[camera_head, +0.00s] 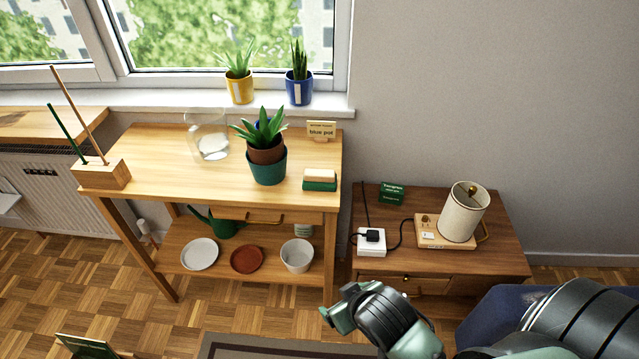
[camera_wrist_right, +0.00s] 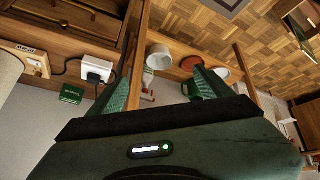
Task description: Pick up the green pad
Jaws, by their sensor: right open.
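The green pad (camera_head: 320,186) lies on the right end of the wooden table top, with a pale cream block on top of it. My right gripper (camera_head: 342,306) is in front of and below the pad, well apart from it, over the floor. Its two fingers (camera_wrist_right: 163,85) are spread with nothing between them in the right wrist view. The pad cannot be made out in that view. My left gripper is not in view.
A potted plant (camera_head: 267,163) stands left of the pad, with a small "blue pot" sign (camera_head: 321,131) behind it. A glass jar (camera_head: 208,138) is further left. The lower side table (camera_head: 478,215) holds a lamp (camera_head: 463,212) and a white power box (camera_head: 371,242).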

